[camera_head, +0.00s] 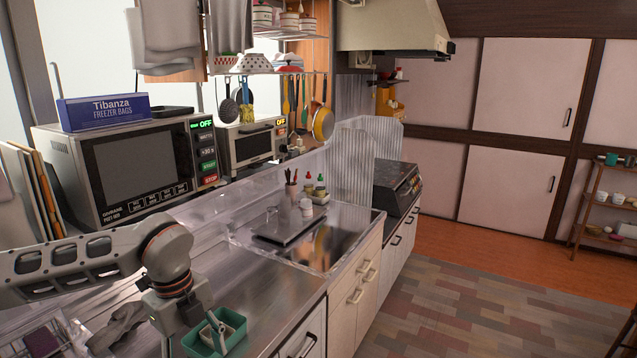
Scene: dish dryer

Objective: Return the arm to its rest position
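My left arm comes in from the left above the steel counter (255,305). My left gripper (217,333) points down at the lower edge, over or in front of a teal container (238,325) on the counter. I cannot tell whether its fingers touch the container or hold anything, nor whether they are open or shut. My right arm and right gripper are not in view.
A large microwave (135,165) with a freezer-bag box (105,110) on top stands behind my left arm. A grey cloth (118,328) lies at the lower left. The sink (320,245) is to the right, with bottles behind it. The floor at right is clear.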

